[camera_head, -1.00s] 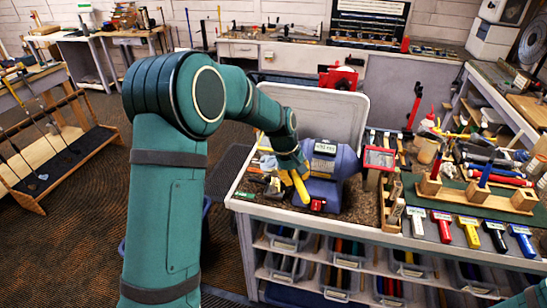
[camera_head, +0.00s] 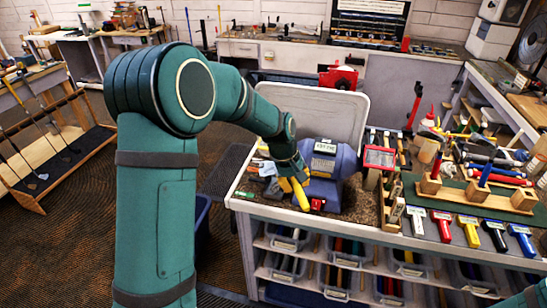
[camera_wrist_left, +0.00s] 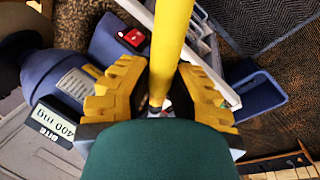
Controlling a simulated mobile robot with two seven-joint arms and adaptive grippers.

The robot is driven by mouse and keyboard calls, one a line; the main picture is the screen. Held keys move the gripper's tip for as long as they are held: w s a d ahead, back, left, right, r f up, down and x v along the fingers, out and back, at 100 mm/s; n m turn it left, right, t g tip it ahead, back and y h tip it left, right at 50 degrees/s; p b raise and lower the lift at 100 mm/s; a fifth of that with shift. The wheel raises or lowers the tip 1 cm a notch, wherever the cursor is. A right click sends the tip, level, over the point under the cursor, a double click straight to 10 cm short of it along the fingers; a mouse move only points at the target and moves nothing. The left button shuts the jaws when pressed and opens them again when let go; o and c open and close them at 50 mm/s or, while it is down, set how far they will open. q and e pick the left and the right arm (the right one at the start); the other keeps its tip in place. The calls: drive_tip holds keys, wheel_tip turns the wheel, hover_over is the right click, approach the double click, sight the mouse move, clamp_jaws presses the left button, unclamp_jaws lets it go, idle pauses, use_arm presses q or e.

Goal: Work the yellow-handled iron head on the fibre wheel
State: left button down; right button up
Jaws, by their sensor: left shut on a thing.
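My left gripper (camera_wrist_left: 160,100) is shut on a thick yellow handle (camera_wrist_left: 172,40), which runs up between its yellow fingers in the left wrist view. In the head view the left gripper (camera_head: 291,184) is low over the bench, beside the left end of the blue-purple grinder (camera_head: 323,160). The iron head cannot be made out; the gripper and wrist block that area. A brown wheel (camera_head: 372,179) sits at the grinder's right end, under a red-framed guard (camera_head: 379,157). The gripper is apart from this wheel. My right gripper is out of view.
A red switch box (camera_wrist_left: 131,38) sits at the grinder's front. Small tools lie left of the grinder. A grey lid or panel (camera_head: 325,112) stands behind the grinder. A blue bin (camera_wrist_left: 253,93) stands beside the bench.

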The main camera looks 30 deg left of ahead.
use_arm(q)
drive_tip(key=shift+s+d, duration=0.1)
drive_tip(key=shift+s, duration=0.25)
drive_tip(key=s+d, duration=0.1)
drive_tip(key=s, duration=0.5)
drive_tip(key=shift+d, duration=0.2)
